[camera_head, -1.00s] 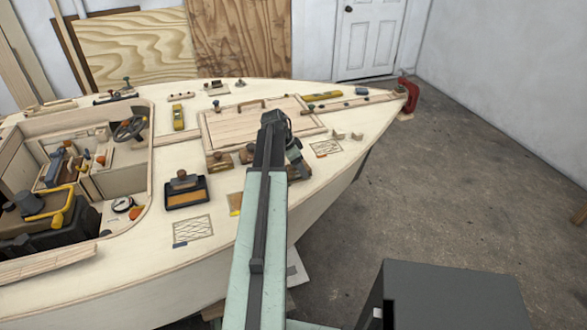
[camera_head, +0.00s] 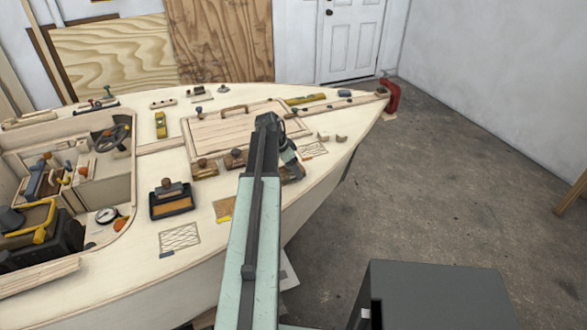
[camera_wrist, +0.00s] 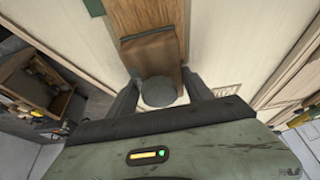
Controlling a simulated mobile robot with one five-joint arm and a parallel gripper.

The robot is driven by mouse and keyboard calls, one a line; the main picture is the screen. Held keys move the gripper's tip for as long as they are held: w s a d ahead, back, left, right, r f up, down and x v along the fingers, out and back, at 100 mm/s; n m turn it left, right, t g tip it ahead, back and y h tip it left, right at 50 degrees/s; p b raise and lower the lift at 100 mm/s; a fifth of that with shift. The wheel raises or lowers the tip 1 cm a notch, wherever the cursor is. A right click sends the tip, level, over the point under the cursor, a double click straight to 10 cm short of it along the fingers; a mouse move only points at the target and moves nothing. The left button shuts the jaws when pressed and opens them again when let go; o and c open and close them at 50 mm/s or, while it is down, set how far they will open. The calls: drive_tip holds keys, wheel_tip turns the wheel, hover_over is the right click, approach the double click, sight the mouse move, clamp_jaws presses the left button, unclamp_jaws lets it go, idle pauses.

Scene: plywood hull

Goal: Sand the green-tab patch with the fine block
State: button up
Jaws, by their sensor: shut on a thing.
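My gripper (camera_wrist: 161,97) is shut on a brown sanding block (camera_wrist: 152,52) with a round grey-green knob (camera_wrist: 158,91), between the fingers in the wrist view. No grit mark is legible. Beyond the block lies a brown wooden strip or patch (camera_wrist: 140,15), with a green tab (camera_wrist: 95,7) beside it at the top edge. The block seems to be over or on its near end; I cannot tell if they touch. In the head view, the gripper (camera_head: 289,163) and held block (camera_head: 293,173) are over the right side deck, partly behind my arm. I cannot see the green tab there.
Two other knobbed blocks (camera_head: 205,168) (camera_head: 236,158) stand by the hatch (camera_head: 225,128). A black tray (camera_head: 172,209) holds another block. A red clamp (camera_head: 391,98) grips the bow.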

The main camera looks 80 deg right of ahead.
drive_tip(key=shift+w+a, duration=0.95)
drive_tip(key=shift+w, duration=0.65)
drive_tip(key=shift+w+a, duration=1)
drive_tip(key=shift+w, duration=0.6)
drive_tip(key=shift+w+a, duration=0.95)
drive_tip(key=shift+w, duration=0.65)
drive_tip(key=shift+d, duration=0.1)
